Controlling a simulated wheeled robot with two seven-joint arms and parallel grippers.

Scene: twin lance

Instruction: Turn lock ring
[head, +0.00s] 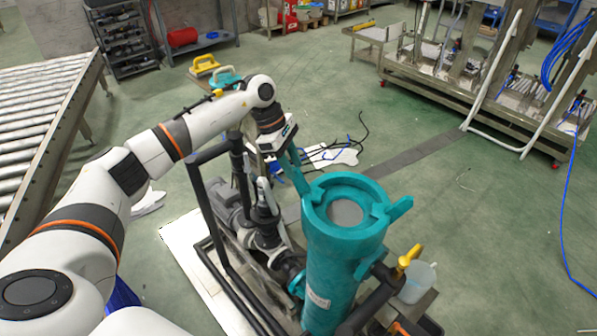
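The teal lock ring (348,190) sits on top of an upright teal cylindrical housing (332,270), with a pale grey round centre. One handle lug (298,175) sticks out to the upper left, and another lug (400,208) sticks out to the right. My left gripper (284,150) is at the outer end of the upper-left lug, touching it or very close. Its fingers are small and partly hidden, so I cannot tell whether they are closed on the lug. My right gripper is not in view.
Dark pipes and a black frame (208,210) stand left of the housing, under my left arm. A yellow valve handle (408,258) and a translucent cup (417,281) are at its right. Cables (340,150) lie on the floor behind. Green floor to the right is mostly open.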

